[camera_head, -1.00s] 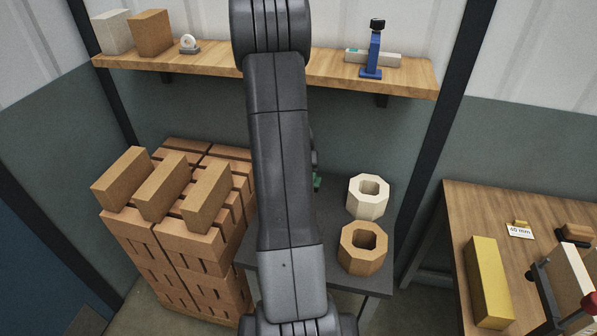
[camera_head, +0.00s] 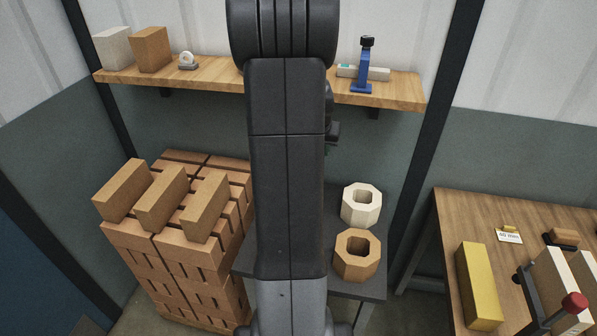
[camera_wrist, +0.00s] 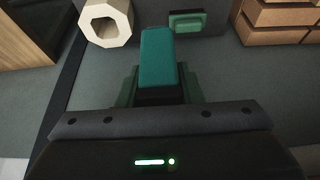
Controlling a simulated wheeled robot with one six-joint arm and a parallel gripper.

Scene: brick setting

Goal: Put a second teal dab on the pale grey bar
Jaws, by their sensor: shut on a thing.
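The pale grey bar (camera_head: 378,74) lies on the wooden shelf, with one teal dab (camera_head: 346,70) near its left end. A blue clamp-like tool (camera_head: 363,70) stands in front of the bar and hides part of it. In the wrist view my gripper (camera_wrist: 160,92) is shut on a teal block-shaped piece (camera_wrist: 157,55), which points away from the camera. In the head view my arm hides most of the gripper, which is below the shelf. A teal-green pad (camera_wrist: 187,22) lies on the dark table beyond the held piece.
The shelf (camera_head: 215,77) also bears two blocks and a small round item. Below stand a stack of bricks (camera_head: 190,260) and a dark table with a cream ring (camera_head: 361,218) and a tan ring (camera_head: 344,266). A wooden workbench (camera_head: 450,215) is at right.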

